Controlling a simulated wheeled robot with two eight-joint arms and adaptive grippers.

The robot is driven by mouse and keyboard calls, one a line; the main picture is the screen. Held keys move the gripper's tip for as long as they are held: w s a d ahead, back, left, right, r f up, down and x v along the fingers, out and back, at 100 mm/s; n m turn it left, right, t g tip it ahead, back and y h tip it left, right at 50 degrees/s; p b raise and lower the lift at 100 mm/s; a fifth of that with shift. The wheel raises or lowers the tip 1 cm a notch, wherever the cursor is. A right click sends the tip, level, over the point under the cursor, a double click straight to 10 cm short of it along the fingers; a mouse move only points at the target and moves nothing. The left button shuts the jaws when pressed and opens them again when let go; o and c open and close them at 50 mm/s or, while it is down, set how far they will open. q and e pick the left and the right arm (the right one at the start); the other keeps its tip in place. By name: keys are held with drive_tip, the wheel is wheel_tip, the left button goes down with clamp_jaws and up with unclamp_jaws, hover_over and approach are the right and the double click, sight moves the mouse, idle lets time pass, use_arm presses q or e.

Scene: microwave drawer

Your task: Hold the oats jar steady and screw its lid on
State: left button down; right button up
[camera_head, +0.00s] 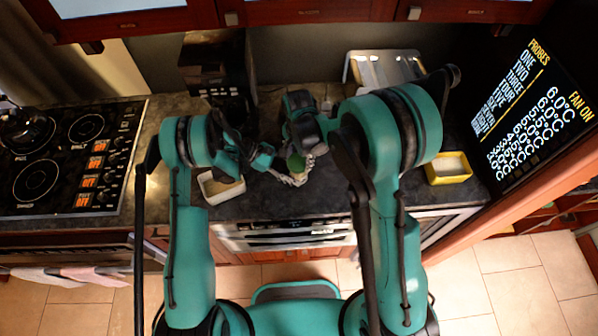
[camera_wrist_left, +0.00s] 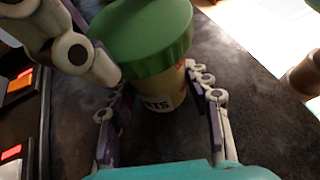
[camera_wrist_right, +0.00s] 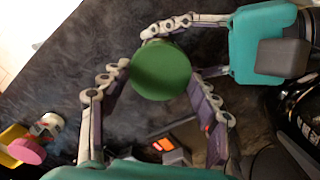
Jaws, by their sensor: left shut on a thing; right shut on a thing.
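The oats jar (camera_wrist_left: 165,101) stands upright with a tan body and dark lettering. Its wide green lid (camera_wrist_left: 145,38) covers the top; I cannot tell how far the threads are engaged. My left gripper (camera_wrist_left: 160,92) is shut around the jar body below the lid. My right gripper (camera_wrist_right: 160,76) is shut on the lid, which shows from above in the right wrist view (camera_wrist_right: 160,70), with a finger on either side. In the head view, green of the lid (camera_head: 296,164) shows between the two grippers, and most of the jar is hidden.
A white container (camera_head: 219,189) sits left of the grippers and a yellow one (camera_head: 448,168) to the right. A cooktop (camera_head: 65,160) lies far left. A dark appliance (camera_head: 218,65) and a metal rack (camera_head: 383,68) stand behind. Dark counter (camera_head: 265,200) is free in front.

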drive_tip(key=shift+w, duration=0.15)
drive_tip(key=o, duration=1.1)
drive_tip(key=shift+o, duration=0.2)
drive_tip(key=n, duration=0.4)
drive_tip(key=shift+n, duration=0.3)
drive_tip(key=n, duration=0.4)
drive_tip(key=shift+n, duration=0.3)
drive_tip(key=n, duration=0.4)
drive_tip(key=shift+n, duration=0.3)
drive_tip(key=n, duration=0.4)
drive_tip(key=shift+n, duration=0.3)
